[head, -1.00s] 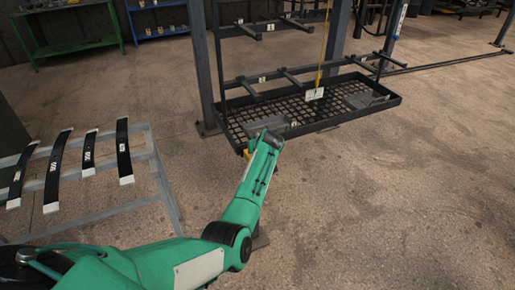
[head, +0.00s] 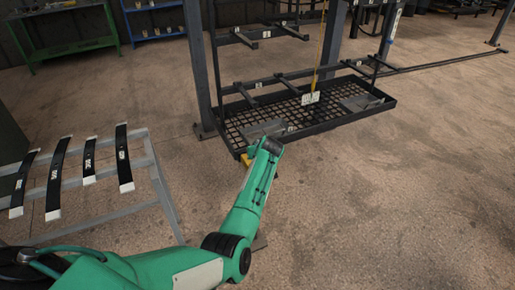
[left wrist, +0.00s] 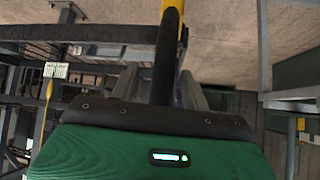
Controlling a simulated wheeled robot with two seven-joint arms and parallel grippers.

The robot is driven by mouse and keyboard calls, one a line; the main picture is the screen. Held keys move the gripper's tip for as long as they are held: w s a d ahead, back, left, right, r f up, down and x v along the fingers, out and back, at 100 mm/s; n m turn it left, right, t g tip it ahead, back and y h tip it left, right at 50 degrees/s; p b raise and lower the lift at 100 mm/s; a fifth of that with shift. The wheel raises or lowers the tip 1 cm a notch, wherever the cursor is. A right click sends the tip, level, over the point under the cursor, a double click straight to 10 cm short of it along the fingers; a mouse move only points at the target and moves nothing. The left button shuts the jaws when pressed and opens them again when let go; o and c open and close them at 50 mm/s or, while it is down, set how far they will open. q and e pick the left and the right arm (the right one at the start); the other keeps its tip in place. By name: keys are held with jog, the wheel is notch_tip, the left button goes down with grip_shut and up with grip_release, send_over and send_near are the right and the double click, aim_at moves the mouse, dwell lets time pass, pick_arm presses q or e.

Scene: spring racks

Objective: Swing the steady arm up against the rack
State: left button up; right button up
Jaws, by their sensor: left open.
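The rack is a dark hanging frame with a mesh basket at its bottom (head: 335,119), upper centre in the head view. My left arm reaches towards the basket's near left corner. In the left wrist view my left gripper (left wrist: 165,88) is open, with its grey fingers on both sides of a dark bar (left wrist: 168,50) that has a yellow part behind it. This bar appears to be the steady arm; I cannot tell whether the fingers touch it. In the head view my arm's end hides most of it, and only a bit of yellow (head: 245,160) shows. My right gripper is out of view.
A grey stand (head: 160,180) with several dark leaf springs (head: 124,160) is at the left. A white tag (head: 310,98) hangs on a yellow line by the rack. Dark posts (head: 201,70) stand around the rack. The floor at the right is clear.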

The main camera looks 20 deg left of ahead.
pick_arm(q)
jog(key=p+v, duration=0.9)
jog(key=v, duration=0.1)
jog(key=shift+d+r+p, duration=0.25)
jog(key=shift+d+p, duration=0.05)
jog(key=shift+p, duration=0.1)
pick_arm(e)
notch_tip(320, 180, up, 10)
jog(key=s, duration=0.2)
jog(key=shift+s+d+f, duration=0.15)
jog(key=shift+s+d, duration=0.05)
pick_arm(q)
jog(key=shift+s, duration=0.1)
